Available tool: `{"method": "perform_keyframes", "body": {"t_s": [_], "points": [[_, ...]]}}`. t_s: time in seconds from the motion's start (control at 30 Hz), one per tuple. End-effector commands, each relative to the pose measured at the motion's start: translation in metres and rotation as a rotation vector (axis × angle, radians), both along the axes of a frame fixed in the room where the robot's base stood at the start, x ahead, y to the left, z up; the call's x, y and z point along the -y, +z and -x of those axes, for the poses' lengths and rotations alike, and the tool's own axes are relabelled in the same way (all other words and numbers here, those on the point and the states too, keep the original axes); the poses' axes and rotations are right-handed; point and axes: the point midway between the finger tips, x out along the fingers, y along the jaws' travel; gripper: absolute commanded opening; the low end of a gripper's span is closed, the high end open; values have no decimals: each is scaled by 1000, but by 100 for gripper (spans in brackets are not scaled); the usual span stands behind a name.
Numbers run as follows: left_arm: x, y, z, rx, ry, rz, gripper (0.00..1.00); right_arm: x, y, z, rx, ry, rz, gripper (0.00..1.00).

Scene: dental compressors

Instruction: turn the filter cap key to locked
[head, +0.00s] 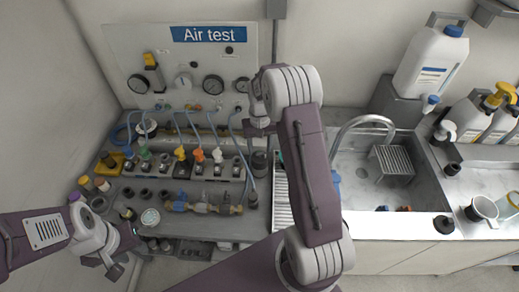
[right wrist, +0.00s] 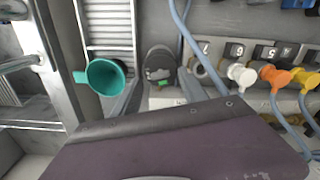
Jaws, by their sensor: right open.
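I cannot clearly make out a filter cap key. A dark round-topped fitting (right wrist: 160,62) with a small green mark stands beside the bench valves in the right wrist view; I cannot tell whether it is the filter cap, or which way any key points. It seems to be the dark cylinder (head: 259,164) right of the valve row in the head view. My right gripper (head: 258,128) is open above the back of the bench, partly hidden by its wrist. My left gripper (head: 126,252) is open and empty near the bench's front left corner.
Numbered valves with coloured taps (head: 198,156) and blue hoses crowd the bench. A gauge panel (head: 190,70) stands behind. A sink (head: 385,170) lies to the right. A teal funnel-like cup (right wrist: 105,77) rests near a slatted drainer (right wrist: 108,25).

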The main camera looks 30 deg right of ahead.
Motion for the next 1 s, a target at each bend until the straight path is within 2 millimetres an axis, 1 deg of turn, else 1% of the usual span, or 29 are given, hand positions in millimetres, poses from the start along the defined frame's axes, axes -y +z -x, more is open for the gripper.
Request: {"method": "perform_keyframes", "body": {"t_s": [0.03, 0.17, 0.4, 0.43, 0.47, 0.5, 0.57, 0.6, 1.0], "points": [[0, 1, 0, 0, 0, 0, 36, 0, -7, 0, -3, 0, -1, 51], [0, 2, 0, 0, 0, 0, 36, 0, -18, 0, 0, 0, 0, 51], [0, 2, 0, 0, 0, 0, 36, 0, -20, 0, 1, 0, 0, 51], [0, 2, 0, 0, 0, 0, 36, 0, -20, 0, 1, 0, 0, 48], [0, 2, 0, 0, 0, 0, 36, 0, -20, 0, 1, 0, 0, 40], [0, 2, 0, 0, 0, 0, 36, 0, -20, 0, 1, 0, 0, 29], [0, 2, 0, 0, 0, 0, 36, 0, -20, 0, 1, 0, 0, 12], [0, 2, 0, 0, 0, 0, 36, 0, -20, 0, 1, 0, 0, 1], [0, 3, 0, 0, 0, 0, 36, 0, -19, 0, 1, -36, 0, 0]]}}
